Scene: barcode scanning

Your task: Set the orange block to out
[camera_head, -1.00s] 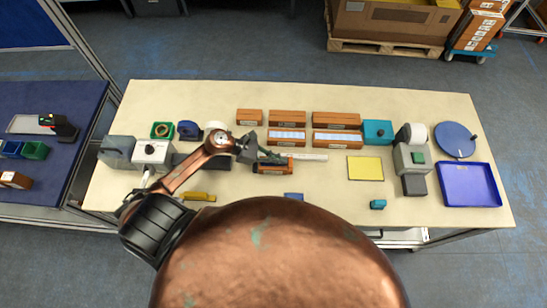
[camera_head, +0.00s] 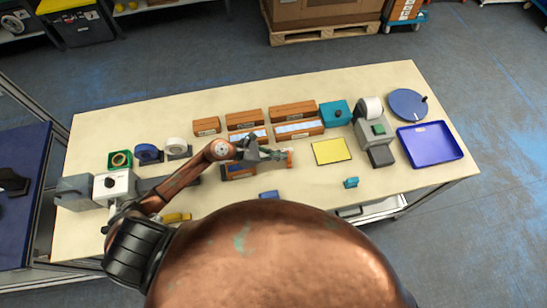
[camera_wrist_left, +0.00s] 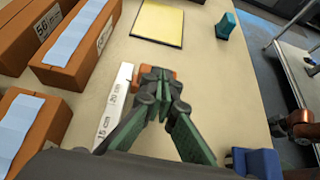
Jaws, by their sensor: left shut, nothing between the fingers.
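An orange block (camera_wrist_left: 169,75) shows just beyond my left fingertips in the left wrist view, partly hidden by them. In the head view an orange end (camera_head: 290,156) shows right of the fingertips, on a low orange-and-dark piece (camera_head: 240,170) lying on the table. My left gripper (camera_head: 276,155) is shut and empty, over the right part of this piece. In the left wrist view its fingertips (camera_wrist_left: 155,82) are together, overlapping the orange block; I cannot tell whether they touch it. My right gripper is not in view.
A white ruler (camera_wrist_left: 112,112) lies beside the fingers. Brown boxes (camera_head: 243,119) stand behind. A yellow mat (camera_head: 331,151) lies to the right, with a small teal block (camera_head: 351,182) in front of it. A blue block (camera_head: 269,195) is nearer me. A blue tray (camera_head: 430,144) is farther right.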

